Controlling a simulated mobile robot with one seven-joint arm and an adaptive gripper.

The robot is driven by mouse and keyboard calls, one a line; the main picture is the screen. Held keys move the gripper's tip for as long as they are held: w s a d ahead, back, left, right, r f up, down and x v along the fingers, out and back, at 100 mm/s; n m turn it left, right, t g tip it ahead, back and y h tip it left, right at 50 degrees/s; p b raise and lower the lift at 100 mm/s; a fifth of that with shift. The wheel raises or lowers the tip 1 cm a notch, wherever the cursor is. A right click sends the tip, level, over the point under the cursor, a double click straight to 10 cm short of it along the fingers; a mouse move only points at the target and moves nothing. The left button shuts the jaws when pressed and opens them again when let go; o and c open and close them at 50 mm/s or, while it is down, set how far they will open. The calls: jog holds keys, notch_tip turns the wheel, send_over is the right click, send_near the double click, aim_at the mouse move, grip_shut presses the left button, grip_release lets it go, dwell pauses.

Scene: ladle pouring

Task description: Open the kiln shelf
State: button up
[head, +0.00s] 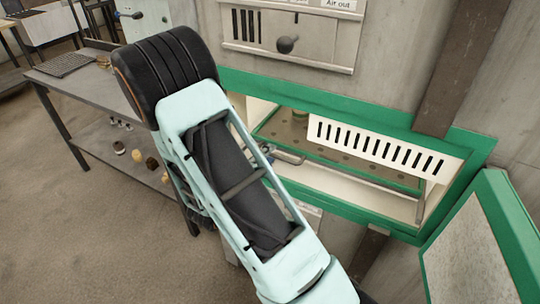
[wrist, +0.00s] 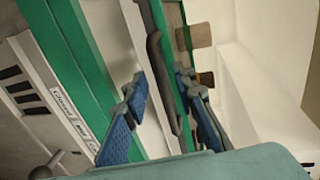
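The kiln (head: 330,100) has a green frame around its opening. Inside it is the kiln shelf (head: 285,127), a brownish perforated plate with a green edge. A long metal handle bar (head: 370,187) runs along its front. My gripper is mostly hidden behind my arm in the head view; part of it shows by the bar's left end. In the wrist view my gripper (wrist: 163,108) is open, its blue-padded fingers on either side of the dark handle bar (wrist: 160,75). A gap shows between the bar and the left finger; contact on the right side is unclear.
A white slotted panel (head: 385,145) sits across the opening. The green-edged kiln door (head: 480,245) stands swung open at the right. A control panel with a dark knob (head: 287,45) is above. A grey workbench (head: 85,80) with small items stands at the left.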

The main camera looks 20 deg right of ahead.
jog(key=shift+x, duration=0.8)
jog(key=shift+c, duration=0.5)
grip_shut()
